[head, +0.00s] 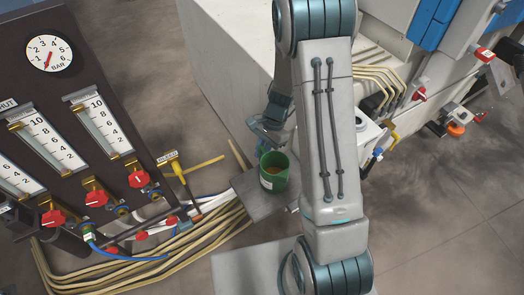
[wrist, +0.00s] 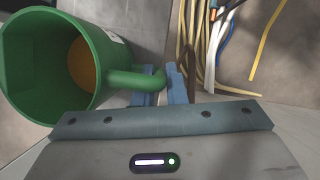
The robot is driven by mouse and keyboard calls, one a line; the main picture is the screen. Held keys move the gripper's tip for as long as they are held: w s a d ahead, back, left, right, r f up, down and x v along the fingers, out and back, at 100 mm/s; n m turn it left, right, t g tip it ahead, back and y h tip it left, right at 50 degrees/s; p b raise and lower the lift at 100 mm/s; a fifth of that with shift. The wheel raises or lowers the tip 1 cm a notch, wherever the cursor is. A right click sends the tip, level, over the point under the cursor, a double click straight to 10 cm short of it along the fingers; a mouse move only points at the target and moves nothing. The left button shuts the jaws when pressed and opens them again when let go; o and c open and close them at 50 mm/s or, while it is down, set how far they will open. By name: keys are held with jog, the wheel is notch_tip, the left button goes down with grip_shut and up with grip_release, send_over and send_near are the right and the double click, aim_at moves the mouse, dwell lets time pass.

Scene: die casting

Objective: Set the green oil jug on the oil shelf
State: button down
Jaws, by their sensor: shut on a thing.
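The green oil jug (head: 273,180) is an open-topped cup with a white label and brownish oil inside. In the wrist view the jug (wrist: 40,75) fills the upper left, with its handle reaching right between the blue fingers. My gripper (head: 264,146) is shut on this handle, shown close in the wrist view (wrist: 164,84). The jug looks upright in the head view, in front of a grey flat plate (head: 255,207). I cannot tell whether it touches the plate. I cannot make out which surface is the oil shelf.
A dark gauge panel (head: 70,110) with red knobs stands at the left. Yellow pipes and hoses (head: 190,240) run across the floor below it. A large white machine block (head: 235,60) is behind my arm. Another pale plate (head: 245,272) lies at the bottom. Bare floor is at right.

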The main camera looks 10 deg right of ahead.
jog(key=c, duration=1.5)
grip_release()
jog(key=shift+r, duration=0.1)
jog(key=v, duration=1.2)
jog(key=shift+s+a+r+n+t+h+p, duration=0.2)
jog(key=shift+s+r+n+t+h, duration=0.55)
jog(key=shift+s+r+n, duration=1.75)
jog(key=shift+s+a+r+n+t+h+p, duration=0.15)
jog(key=shift+s+r+n+t+h, duration=1)
jog(key=shift+s, duration=2.25)
jog(key=shift+s+a+r+n+t+h+p, duration=0.1)
jog(key=shift+s+a+r+n+t, duration=0.35)
jog(key=shift+s+r+n, duration=2.1)
jog(key=shift+s+d+m, duration=0.15)
jog(key=shift+s+m, duration=0.15)
jog(key=shift+s, duration=0.1)
